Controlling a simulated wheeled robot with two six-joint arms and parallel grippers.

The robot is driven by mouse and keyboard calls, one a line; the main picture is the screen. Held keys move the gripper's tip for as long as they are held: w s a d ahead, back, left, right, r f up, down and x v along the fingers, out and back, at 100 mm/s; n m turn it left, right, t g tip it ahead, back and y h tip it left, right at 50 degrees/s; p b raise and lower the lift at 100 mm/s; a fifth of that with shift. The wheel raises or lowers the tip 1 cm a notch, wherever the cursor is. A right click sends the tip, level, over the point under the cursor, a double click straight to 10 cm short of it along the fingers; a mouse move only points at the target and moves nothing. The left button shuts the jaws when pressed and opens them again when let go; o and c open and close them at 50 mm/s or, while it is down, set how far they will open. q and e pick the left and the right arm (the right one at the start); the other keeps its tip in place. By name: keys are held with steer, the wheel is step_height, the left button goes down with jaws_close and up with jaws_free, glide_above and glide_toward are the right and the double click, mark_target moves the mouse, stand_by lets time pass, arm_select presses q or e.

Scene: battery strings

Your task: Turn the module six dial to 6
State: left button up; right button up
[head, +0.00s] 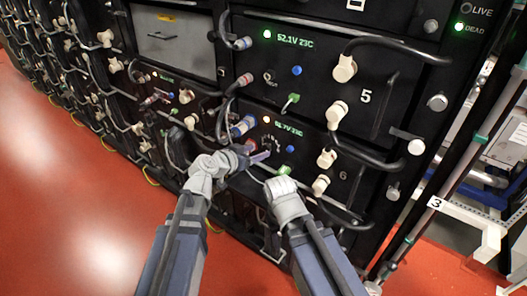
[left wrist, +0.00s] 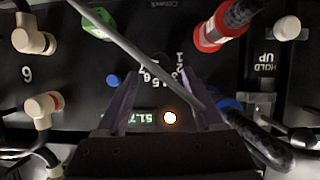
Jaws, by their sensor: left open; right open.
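Module six (head: 343,175) is the lower black panel, marked 6, with a green readout (head: 289,127) and a lit amber lamp (head: 265,120). It shows upside down in the left wrist view, with its readout (left wrist: 137,117). The dial's printed numbers (left wrist: 153,78) stand beyond my left fingers; the dark dial itself is hard to make out and its setting cannot be read. My left gripper (head: 262,155) is open in front of the panel, its two fingers (left wrist: 160,74) either side of the numbers. My right gripper (head: 283,182) is open, lower right; its fingertips are hardly visible.
A grey cable (left wrist: 135,50) crosses diagonally before the numbers. A red connector (left wrist: 215,30), a green plug (left wrist: 97,25) and a blue button (left wrist: 114,80) sit around them. Module five (head: 340,105) is above. Black cables and white plugs (head: 327,158) line the right side.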

mark_target(265, 149)
arm_select(q)
steer(key=b+x, duration=0.1)
steer(key=x, duration=0.3)
steer(key=shift+w+d+f, duration=0.15)
steer(key=shift+w+f, duration=0.05)
steer(key=shift+w, duration=0.1)
jaws_close()
stand_by(0.3)
